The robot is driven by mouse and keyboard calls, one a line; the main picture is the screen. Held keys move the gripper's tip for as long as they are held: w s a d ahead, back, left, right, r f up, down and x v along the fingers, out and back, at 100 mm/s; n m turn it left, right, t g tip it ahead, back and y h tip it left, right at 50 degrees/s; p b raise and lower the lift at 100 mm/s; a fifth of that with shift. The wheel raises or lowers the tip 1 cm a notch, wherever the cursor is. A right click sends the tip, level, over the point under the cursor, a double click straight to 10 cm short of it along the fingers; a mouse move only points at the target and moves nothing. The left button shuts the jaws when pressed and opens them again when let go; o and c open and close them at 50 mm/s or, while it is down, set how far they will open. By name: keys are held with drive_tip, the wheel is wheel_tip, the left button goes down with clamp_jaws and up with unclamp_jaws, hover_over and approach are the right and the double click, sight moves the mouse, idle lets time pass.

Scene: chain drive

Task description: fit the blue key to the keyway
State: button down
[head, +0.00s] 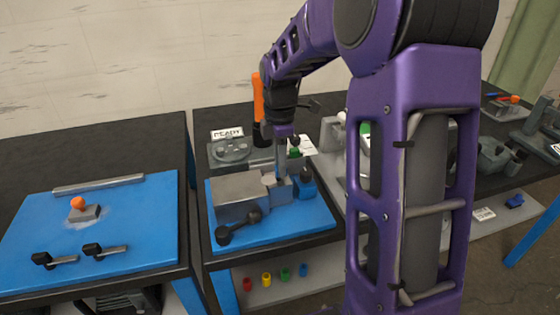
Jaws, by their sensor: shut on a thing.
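My gripper (280,168) points down over the front bench, at the right end of a grey block-shaped fixture (238,196). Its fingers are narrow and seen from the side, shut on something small. A blue piece (280,191) shows right under the fingertips, beside a pale round part of the fixture; I take it for the blue key, but its outline is unclear. The keyway cannot be made out, so I cannot tell whether the piece sits in it. A blue block with a black knob (305,184) stands just right of the fingers.
A dark crank handle (239,227) lies at the front of the blue mat (300,224). My purple arm hides much of the right side.

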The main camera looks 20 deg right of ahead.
drive_tip(key=shift+f, duration=0.6)
drive_tip(key=c, duration=0.6)
unclamp_jaws()
drive_tip(key=shift+r, duration=0.1)
wheel_tip(320, 180, up, 17)
drive_tip(key=p, duration=0.2)
drive_tip(key=shift+r, duration=0.2)
